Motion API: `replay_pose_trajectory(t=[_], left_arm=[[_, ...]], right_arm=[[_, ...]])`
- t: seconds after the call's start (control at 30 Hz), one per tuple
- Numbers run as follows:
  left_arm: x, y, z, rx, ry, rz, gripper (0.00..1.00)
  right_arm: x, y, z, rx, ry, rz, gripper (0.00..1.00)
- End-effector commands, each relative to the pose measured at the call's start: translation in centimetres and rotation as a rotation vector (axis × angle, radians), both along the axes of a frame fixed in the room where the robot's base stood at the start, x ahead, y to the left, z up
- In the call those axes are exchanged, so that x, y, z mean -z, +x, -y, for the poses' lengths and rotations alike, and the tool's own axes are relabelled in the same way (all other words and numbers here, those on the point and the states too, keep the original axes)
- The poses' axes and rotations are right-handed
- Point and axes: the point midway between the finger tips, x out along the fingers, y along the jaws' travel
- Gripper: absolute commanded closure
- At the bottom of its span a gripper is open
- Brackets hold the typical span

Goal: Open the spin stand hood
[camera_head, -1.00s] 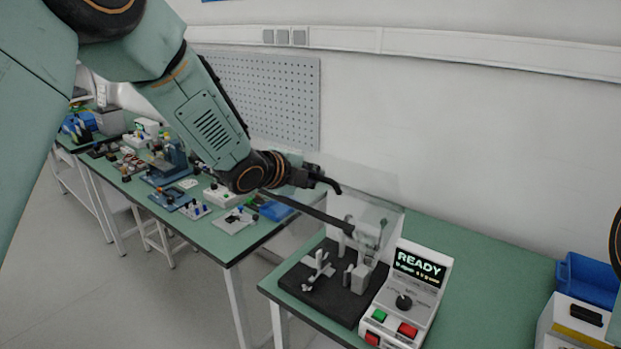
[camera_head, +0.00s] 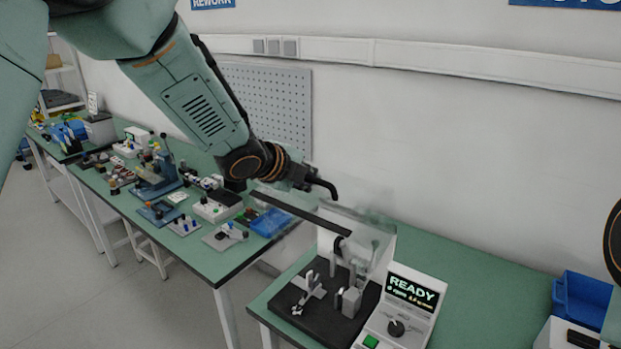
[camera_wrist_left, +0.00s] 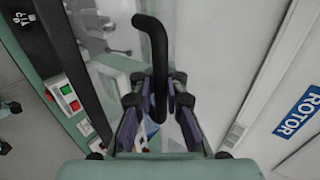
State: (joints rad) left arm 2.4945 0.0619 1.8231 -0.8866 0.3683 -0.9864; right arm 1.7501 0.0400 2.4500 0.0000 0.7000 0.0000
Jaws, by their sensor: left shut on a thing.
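The spin stand (camera_head: 372,300) has a black base plate with grey fixtures and a white control box whose screen reads READY. Its clear hood (camera_head: 300,213) with a dark edge bar is tilted up, that edge standing well above the base. My left gripper (camera_head: 308,178) is above the hood's raised side. In the left wrist view my left gripper (camera_wrist_left: 157,88) is shut on the black curved hood handle (camera_wrist_left: 152,32), which runs between the fingers. The handle's end shows beyond the gripper in the head view (camera_head: 326,187). My right gripper is out of view.
A second green bench (camera_head: 150,225) with several devices and a blue tray (camera_head: 270,222) lies to the left, across a gap. A blue bin (camera_head: 583,300) stands at the right. The wall (camera_head: 480,150) is close behind.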

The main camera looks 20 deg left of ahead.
Motion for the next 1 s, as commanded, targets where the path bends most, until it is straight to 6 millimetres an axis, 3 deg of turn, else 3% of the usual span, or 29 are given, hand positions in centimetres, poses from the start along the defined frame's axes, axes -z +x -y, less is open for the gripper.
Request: replay_pose_trajectory(t=[0.33,0.37,0.5,0.83,1.0], left_arm=[[-0.2,0.1,0.0,-0.002,-0.004,0.003,1.00],[-0.2,0.1,0.0,-0.002,-0.004,0.003,0.89],[-0.1,0.2,0.0,-0.002,-0.003,0.001,0.78],[-0.2,0.1,-0.1,-0.001,-0.001,0.001,0.78],[-1.5,-1.5,-0.6,-0.002,-0.004,0.003,0.78]], right_arm=[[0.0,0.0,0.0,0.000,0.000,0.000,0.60],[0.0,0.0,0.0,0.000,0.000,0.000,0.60],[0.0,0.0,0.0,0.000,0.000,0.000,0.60],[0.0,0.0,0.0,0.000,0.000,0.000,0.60],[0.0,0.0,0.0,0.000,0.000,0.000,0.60]])
